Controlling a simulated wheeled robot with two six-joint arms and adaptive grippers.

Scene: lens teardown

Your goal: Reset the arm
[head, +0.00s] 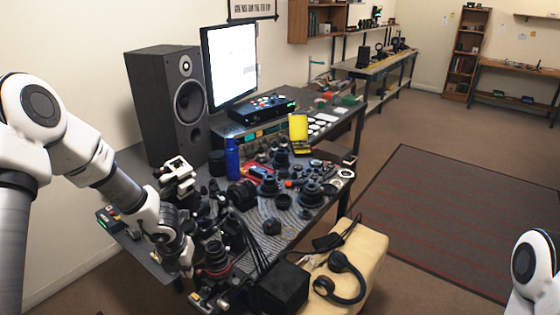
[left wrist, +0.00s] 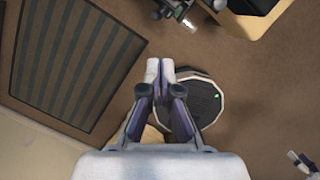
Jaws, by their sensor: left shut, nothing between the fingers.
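My left gripper (left wrist: 160,68) shows in the left wrist view with its two pale fingertips together, shut and empty. Below the fingertips in that view are brown floor and a dark octagonal body with a small green light. In the head view my left arm comes in from the left and bends down to the near left end of the workbench. Its fingers cannot be made out clearly there among the dark equipment. Of my right arm only a white and grey link shows at the lower right edge of the head view; its gripper is out of view.
The workbench holds a speaker (head: 168,105), a monitor (head: 230,62), a blue bottle (head: 232,158), a yellow box (head: 299,128) and many lens parts. Headphones (head: 345,280) lie on a padded beige seat in front. A striped rug (head: 450,215) lies on open floor to the right.

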